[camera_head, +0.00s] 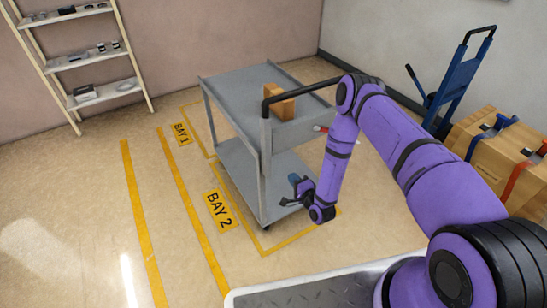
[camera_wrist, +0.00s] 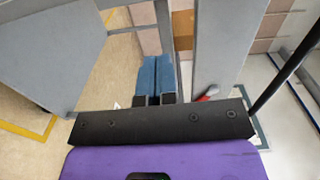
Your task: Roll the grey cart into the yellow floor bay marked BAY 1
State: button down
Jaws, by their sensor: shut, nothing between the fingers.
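The grey cart (camera_head: 238,160) has two shelves and a black handle (camera_head: 290,92) at its near end. It stands upright beside the BAY 2 label (camera_head: 219,210), covering part of a yellow floor outline. The BAY 1 label (camera_head: 182,134) lies farther back, left of the cart's far end. My gripper (camera_head: 294,181) is low by the cart's near right side, shut and empty. In the wrist view its blue fingers (camera_wrist: 156,75) are together, between grey cart parts (camera_wrist: 55,55). I cannot tell whether they touch the cart.
A brown block (camera_head: 279,103) sits on the cart's top shelf. A red-tipped piece (camera_head: 321,128) shows by its right side. A blue hand truck (camera_head: 463,80) and strapped boxes (camera_head: 492,155) stand right. A shelf rack (camera_head: 85,62) stands back left. The left floor is clear.

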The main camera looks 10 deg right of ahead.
jog(key=x, duration=1.3)
jog(key=shift+w+a, duration=0.2)
jog(key=shift+a, duration=0.05)
